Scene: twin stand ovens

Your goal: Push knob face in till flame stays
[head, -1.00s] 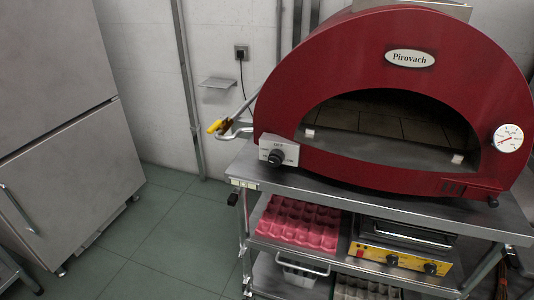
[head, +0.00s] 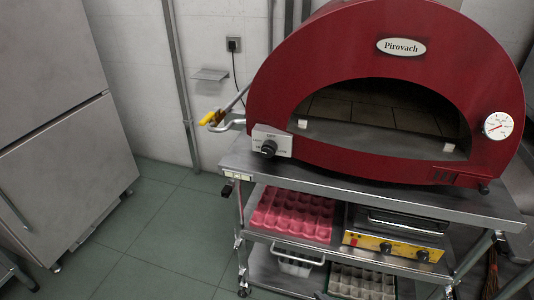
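A black round knob (head: 268,148) sits on a light control plate (head: 283,143) at the front left of the red Pirovach oven (head: 352,55). The plate has small lettering above the knob, and "OFF" seems to be printed there. The oven's arched mouth (head: 385,112) is dark and no flame shows inside. Neither of my grippers is in the head view, and nothing touches the knob.
The oven stands on a steel cart (head: 350,184). Its shelf holds red egg trays (head: 292,213) and a yellow-fronted appliance (head: 395,240). A grey cabinet (head: 60,140) stands at left; the green floor (head: 160,225) between is clear.

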